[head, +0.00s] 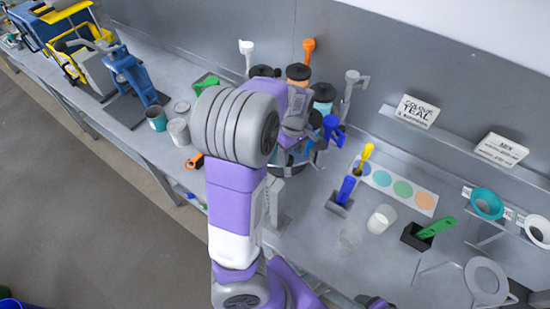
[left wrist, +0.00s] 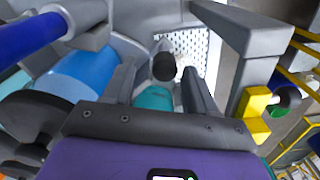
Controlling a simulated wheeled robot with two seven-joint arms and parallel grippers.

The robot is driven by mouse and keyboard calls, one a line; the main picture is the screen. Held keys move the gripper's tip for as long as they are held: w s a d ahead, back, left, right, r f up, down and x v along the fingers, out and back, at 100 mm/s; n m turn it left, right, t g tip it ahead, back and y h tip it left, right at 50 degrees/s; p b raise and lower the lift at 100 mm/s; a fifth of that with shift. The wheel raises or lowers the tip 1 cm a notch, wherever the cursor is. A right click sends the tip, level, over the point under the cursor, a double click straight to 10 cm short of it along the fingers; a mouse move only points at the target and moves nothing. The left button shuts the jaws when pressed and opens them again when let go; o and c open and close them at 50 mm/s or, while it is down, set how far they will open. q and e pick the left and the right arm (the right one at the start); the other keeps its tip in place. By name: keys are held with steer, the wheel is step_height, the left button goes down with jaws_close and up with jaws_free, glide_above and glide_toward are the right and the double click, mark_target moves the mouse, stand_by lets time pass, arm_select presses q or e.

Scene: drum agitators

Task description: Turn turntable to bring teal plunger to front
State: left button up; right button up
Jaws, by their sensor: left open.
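The turntable carries upright canisters with dark tops around its rim. A teal canister (head: 323,92) shows at its back right in the head view, and an orange one (head: 298,73) stands at the back. My left gripper (left wrist: 158,84) is open at the turntable. In the wrist view a teal part (left wrist: 154,98) and a dark round-ended part (left wrist: 163,66) show between its fingers. I cannot tell whether the fingers touch them. A blue canister (left wrist: 86,74) is beside the left finger. My left arm hides most of the turntable in the head view. My right gripper is not seen.
A grey post with a spout (head: 352,88) stands right of the turntable. Cups (head: 157,118) and a blue press (head: 130,75) stand left. A sign reading COLOUR TEAL (head: 417,111) is at the back.

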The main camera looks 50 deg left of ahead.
mark_target(289, 166)
arm_select(q)
steer(key=shift+s+a+f, duration=0.1)
steer(key=shift+s+f, duration=0.05)
steer(key=shift+f, duration=0.05)
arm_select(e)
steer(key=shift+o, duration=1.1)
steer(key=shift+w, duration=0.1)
arm_select(q)
steer(key=f, duration=0.6)
steer(key=shift+s+a, duration=0.1)
steer(key=shift+s, duration=0.15)
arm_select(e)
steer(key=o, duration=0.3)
arm_select(q)
steer(key=shift+f, duration=0.5)
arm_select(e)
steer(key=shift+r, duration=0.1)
arm_select(q)
jaws_close()
